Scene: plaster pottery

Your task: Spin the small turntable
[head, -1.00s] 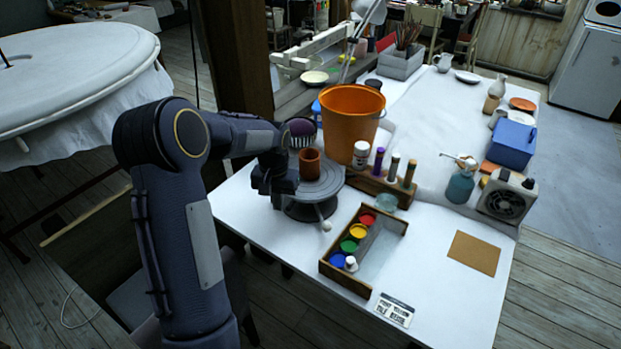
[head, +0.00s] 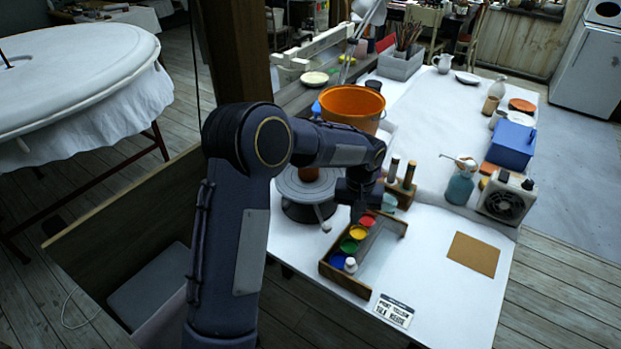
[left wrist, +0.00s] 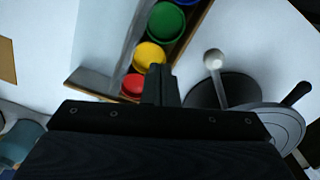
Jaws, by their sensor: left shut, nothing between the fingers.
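The small turntable (head: 291,198) is a grey disc on a dark base near the table's left edge. A short rod with a white ball (head: 326,226) sticks out from its front. My left gripper (head: 358,212) is shut and empty, just right of the turntable and beside the paint box. In the left wrist view the closed fingers (left wrist: 157,84) lie between the paint pots and the turntable disc (left wrist: 268,122), with the white ball (left wrist: 212,60) apart from them. My right gripper is out of view.
The wooden paint box (head: 345,277) with several colour pots stands close in front of the gripper. An orange bucket (head: 352,103) is behind my arm. A wooden tool block (head: 401,194) is to the right. The table front right holds a brown square (head: 474,254).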

